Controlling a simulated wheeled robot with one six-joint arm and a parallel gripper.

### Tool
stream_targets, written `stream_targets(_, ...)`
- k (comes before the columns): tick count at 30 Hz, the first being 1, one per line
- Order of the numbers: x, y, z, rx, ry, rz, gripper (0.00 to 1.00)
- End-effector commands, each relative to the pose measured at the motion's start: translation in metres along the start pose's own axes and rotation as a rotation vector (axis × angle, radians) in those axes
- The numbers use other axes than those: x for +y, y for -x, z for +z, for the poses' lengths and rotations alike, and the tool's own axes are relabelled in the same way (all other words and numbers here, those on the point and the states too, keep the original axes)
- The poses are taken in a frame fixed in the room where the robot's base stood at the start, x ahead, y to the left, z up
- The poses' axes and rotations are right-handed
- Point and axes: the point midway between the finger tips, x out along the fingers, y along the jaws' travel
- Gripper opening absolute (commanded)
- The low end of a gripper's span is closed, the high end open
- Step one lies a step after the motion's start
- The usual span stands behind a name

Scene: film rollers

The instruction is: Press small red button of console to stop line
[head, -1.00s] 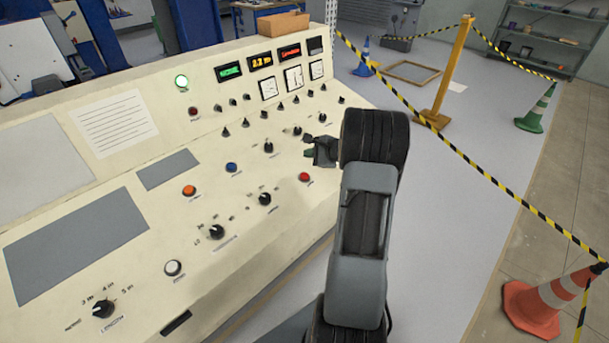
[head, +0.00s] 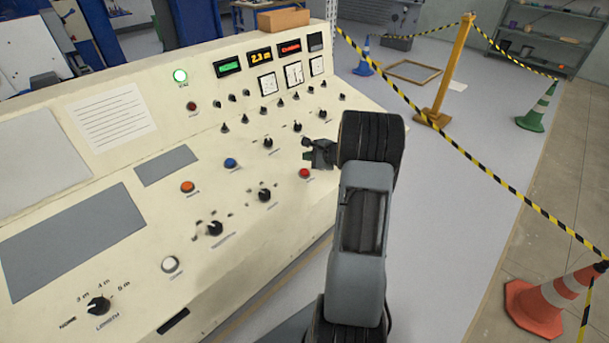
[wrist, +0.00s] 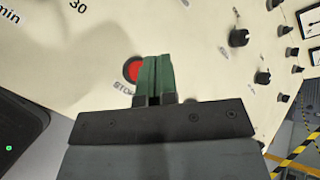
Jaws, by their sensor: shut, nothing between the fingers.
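The cream console (head: 120,205) fills the left half of the head view. Its small red button (head: 305,173) sits near the right front edge, just left of my arm. In the wrist view the red button (wrist: 134,70) shows beside the green fingertips, with a label below it that starts "STO" and is partly hidden. My gripper (wrist: 157,72) is shut and empty, its fingers side by side, just right of the button and overlapping its edge in this view. In the head view my gripper (head: 310,152) appears small, over the panel close to the button. I cannot tell whether it touches anything.
Orange (head: 187,187), blue (head: 230,163) and white (head: 170,265) buttons and several black knobs stand on the panel. A dark red button or lamp (head: 191,106) is higher up. A striped tape barrier (head: 450,142) and a traffic cone (head: 540,300) stand to the right.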

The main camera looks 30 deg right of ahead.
Motion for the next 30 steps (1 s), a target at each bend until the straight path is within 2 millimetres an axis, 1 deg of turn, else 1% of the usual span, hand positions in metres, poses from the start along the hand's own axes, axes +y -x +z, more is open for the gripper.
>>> stream_targets(1, 0.006, -0.007, -0.005, -0.001, -0.001, 0.001, 0.00)
stream_targets(6, 0.018, -0.023, -0.018, -0.001, 0.000, 0.000, 0.00)
stream_targets(12, 0.026, -0.034, -0.025, 0.000, -0.001, 0.000, 0.00)
stream_targets(30, 0.025, -0.035, -0.025, 0.000, -0.001, 0.000, 0.00)
